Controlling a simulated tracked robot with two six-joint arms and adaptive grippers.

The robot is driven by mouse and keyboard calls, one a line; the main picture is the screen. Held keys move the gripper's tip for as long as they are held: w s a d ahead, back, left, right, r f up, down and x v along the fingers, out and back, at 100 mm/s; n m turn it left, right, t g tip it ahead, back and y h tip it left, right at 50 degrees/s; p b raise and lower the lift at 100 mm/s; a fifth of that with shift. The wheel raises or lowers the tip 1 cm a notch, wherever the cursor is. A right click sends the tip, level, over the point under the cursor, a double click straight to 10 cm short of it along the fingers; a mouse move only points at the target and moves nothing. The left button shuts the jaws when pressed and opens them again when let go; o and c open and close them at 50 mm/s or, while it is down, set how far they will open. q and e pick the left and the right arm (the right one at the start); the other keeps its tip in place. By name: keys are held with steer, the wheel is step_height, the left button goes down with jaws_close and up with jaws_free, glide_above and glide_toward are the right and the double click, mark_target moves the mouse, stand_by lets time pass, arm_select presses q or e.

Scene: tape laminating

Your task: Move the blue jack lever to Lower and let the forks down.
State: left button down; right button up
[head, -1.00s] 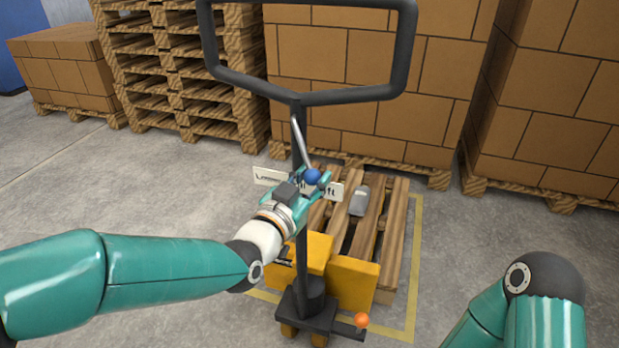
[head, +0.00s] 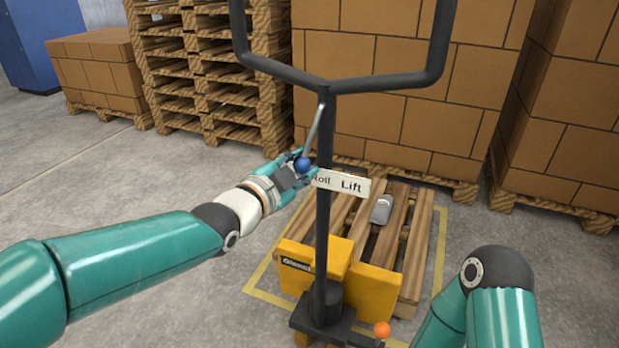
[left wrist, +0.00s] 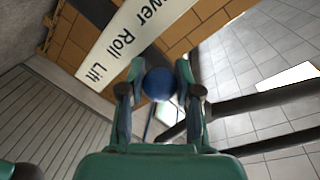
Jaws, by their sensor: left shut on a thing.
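The blue knob (head: 302,164) of the jack lever (head: 314,130) is left of the black mast (head: 323,225), with the lever slanting down-left from the handle. My left gripper (head: 299,168) is shut on the knob; in the left wrist view the knob (left wrist: 158,84) sits between both fingers. The white label plate (head: 351,186) shows "Lift" and part of "Roll"; its left part is hidden behind my gripper. The left wrist view shows "wer Roll Lift" on the plate (left wrist: 130,38). The forks are hidden in the pallet (head: 425,215). My right gripper is out of view.
The yellow jack body (head: 375,290) stands at the pallet's near end, with an orange ball (head: 382,330) low at its front. A grey object (head: 382,210) lies on the pallet. Stacked cartons (head: 400,100) and empty pallets (head: 205,75) stand behind. The floor at left is clear.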

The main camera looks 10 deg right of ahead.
arm_select(q)
steer(key=shift+w+a+r+m+y+b, duration=0.25)
steer(key=shift+w+a+m, duration=0.1)
steer(key=shift+a+m, duration=0.3)
steer(key=shift+w+a+r+m+y+b, duration=0.15)
steer(key=shift+w+a+r+m+b, duration=0.15)
steer(key=shift+a+m, duration=0.35)
steer(key=shift+d, duration=0.1)
steer(key=c, duration=0.8)
jaws_free()
steer(key=shift+s, duration=0.1)
steer(key=v, duration=1.2)
steer(key=shift+f, duration=0.15)
